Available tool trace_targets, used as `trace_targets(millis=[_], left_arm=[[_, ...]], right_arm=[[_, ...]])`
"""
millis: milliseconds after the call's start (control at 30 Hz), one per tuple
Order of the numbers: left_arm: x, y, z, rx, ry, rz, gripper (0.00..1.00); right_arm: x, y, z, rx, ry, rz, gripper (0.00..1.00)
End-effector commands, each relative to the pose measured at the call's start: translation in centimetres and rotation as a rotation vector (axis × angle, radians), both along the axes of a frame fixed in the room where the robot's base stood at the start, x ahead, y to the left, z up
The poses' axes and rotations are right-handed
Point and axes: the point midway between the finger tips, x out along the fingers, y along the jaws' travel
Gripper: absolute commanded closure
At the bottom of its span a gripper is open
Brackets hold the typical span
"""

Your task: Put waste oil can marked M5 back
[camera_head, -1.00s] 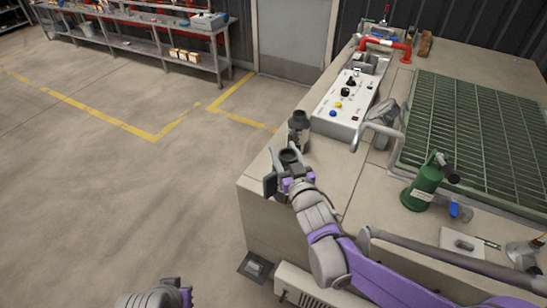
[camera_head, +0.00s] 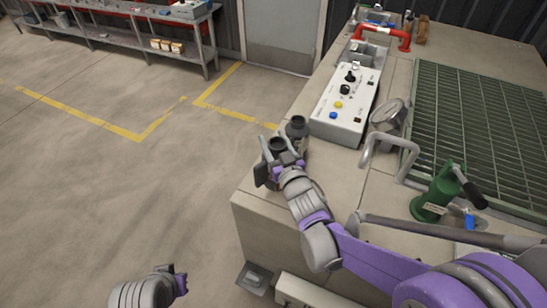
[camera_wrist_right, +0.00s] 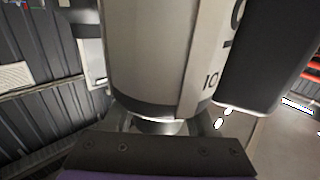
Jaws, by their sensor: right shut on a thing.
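My right gripper (camera_head: 270,167) is shut on a dark-topped can (camera_head: 279,145) at the left edge of the bench in the head view. A second dark-topped can (camera_head: 297,127) stands close behind it, to the right. In the right wrist view, a pale cylinder (camera_wrist_right: 150,50) with a dark lower band and a partly visible label rises above the gripper's dark plate. A dark body (camera_wrist_right: 265,55) stands at its right. I cannot read M5 on either can. My left gripper (camera_head: 180,284) is low in the head view, over the floor; its jaws are unclear.
A shelf rack (camera_head: 130,35) stands at the back left. The floor left of the bench is clear.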

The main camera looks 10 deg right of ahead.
Motion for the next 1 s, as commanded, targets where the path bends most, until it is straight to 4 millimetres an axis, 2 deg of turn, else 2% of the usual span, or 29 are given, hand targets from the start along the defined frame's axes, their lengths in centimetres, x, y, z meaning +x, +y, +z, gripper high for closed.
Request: trace_targets(millis=[400,833,867,1000], left_arm=[[-0.2,0.0,-1.0,0.000,0.004,0.000,1.00],[-0.3,0.0,-1.4,0.000,0.005,0.000,1.00],[-0.3,0.0,-1.3,0.000,0.005,0.000,1.00],[-0.2,0.0,-1.3,0.000,0.005,0.000,1.00]], right_arm=[[0.0,0.0,-4.6,0.000,-0.002,0.001,1.00],[0.0,0.0,-5.1,0.000,-0.002,0.001,1.00],[0.0,0.0,-5.0,0.000,0.000,0.000,0.37],[0.0,0.0,-5.0,0.000,0.000,0.000,0.13]])
